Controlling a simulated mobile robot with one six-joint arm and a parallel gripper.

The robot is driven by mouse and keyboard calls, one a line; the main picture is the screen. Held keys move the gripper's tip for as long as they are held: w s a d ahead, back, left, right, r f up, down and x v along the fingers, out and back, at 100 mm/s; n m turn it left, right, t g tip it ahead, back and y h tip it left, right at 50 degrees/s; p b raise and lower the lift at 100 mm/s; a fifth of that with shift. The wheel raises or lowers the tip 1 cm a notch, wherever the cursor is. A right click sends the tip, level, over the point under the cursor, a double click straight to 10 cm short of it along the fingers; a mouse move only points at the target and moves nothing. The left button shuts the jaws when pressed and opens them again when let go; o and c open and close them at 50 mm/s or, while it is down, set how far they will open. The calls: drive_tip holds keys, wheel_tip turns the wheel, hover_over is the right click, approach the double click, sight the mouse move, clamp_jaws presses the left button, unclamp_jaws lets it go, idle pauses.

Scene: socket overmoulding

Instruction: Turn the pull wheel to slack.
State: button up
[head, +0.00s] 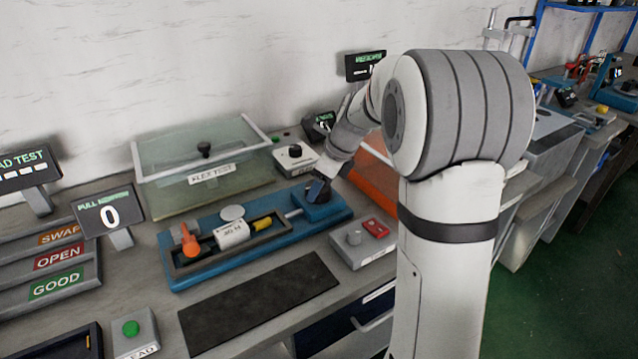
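A blue pull jig (195,279) lies on the bench, with a blue block (334,207) at its right end. A dark blue part (318,191) on that block may be the pull wheel; it is small and partly covered. My gripper (325,174) reaches down from the right to this part, at or just above it. Its fingers are too small and hidden to tell open from shut, or touching from apart. The pull newton display (109,213) reads 0. In the jig are an orange piece (188,243), a labelled white block (231,234) and a yellow piece (262,224).
A clear flex test cover (205,160) stands behind the jig. A control box (361,246) with a grey knob and red button sits at its front right. A dark mat (258,303) lies in front, empty. An orange panel (371,182) is beside my arm.

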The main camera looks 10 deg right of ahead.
drive_tip(key=c, duration=0.4)
drive_tip(key=shift+c, duration=0.2)
drive_tip(key=shift+n+p, duration=0.3)
drive_tip(key=shift+p, duration=0.05)
